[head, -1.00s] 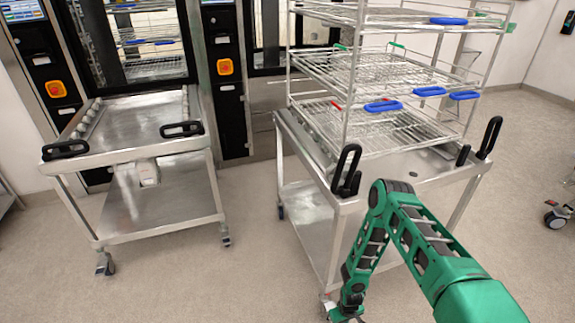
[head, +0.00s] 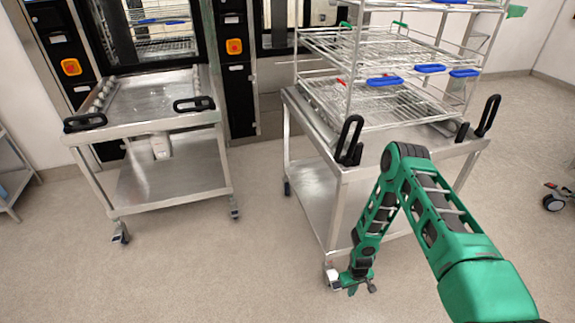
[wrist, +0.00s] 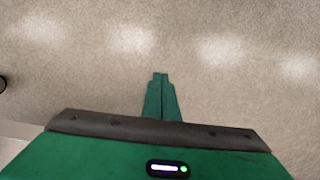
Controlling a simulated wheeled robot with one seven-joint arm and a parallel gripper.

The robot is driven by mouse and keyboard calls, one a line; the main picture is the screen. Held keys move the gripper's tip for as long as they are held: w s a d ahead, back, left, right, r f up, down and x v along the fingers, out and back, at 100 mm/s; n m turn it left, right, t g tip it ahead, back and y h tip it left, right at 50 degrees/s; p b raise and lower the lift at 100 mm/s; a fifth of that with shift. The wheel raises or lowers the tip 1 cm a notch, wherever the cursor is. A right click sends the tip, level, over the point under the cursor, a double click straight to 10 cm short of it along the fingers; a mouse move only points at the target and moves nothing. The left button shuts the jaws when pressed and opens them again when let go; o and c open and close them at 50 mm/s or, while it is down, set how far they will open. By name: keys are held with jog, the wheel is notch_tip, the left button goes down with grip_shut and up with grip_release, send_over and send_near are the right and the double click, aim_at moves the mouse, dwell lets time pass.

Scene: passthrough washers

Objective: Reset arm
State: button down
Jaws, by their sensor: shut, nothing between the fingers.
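My green arm folds down in front of the right cart in the head view. My gripper (head: 362,287) hangs low over the floor, near that cart's front caster. In the wrist view its two green fingers (wrist: 160,77) are together with nothing between them. They point out over bare floor.
The right cart (head: 400,150) has black handles and carries a wire rack (head: 375,95) with blue and green clips. An empty steel cart (head: 150,110) stands at left before a washer (head: 160,35). Floor (head: 260,270) between the carts is clear. A caster (head: 553,202) shows at far right.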

jog(key=w+d+r+m, duration=0.15)
jog(key=d+r, duration=0.25)
jog(key=r, duration=0.7)
jog(key=w+d+r+h, duration=0.1)
jog(key=w+d+r, duration=0.25)
jog(key=r, duration=0.75)
jog(key=w+d+r+m, duration=0.15)
jog(key=d+r, duration=0.35)
jog(key=r, duration=0.5)
jog(key=s+d+r+m, duration=0.15)
jog(key=s+r, duration=0.25)
jog(key=r, duration=0.5)
jog(key=s+d+r+m, duration=0.1)
jog(key=s+d+r, duration=0.2)
jog(key=r, duration=0.7)
jog(key=s+r+m, duration=0.1)
jog(key=s+r, duration=0.4)
jog(key=s, duration=0.4)
jog(key=s+a+r+m+y, duration=0.1)
jog(key=s+r, duration=0.5)
jog(key=s, duration=0.3)
jog(key=s+a+r+m, duration=0.1)
jog(key=s+r+m, duration=0.1)
jog(key=s+r, duration=0.4)
jog(key=s, duration=0.3)
jog(key=shift+a+y, duration=0.2)
jog(key=shift+y, duration=0.1)
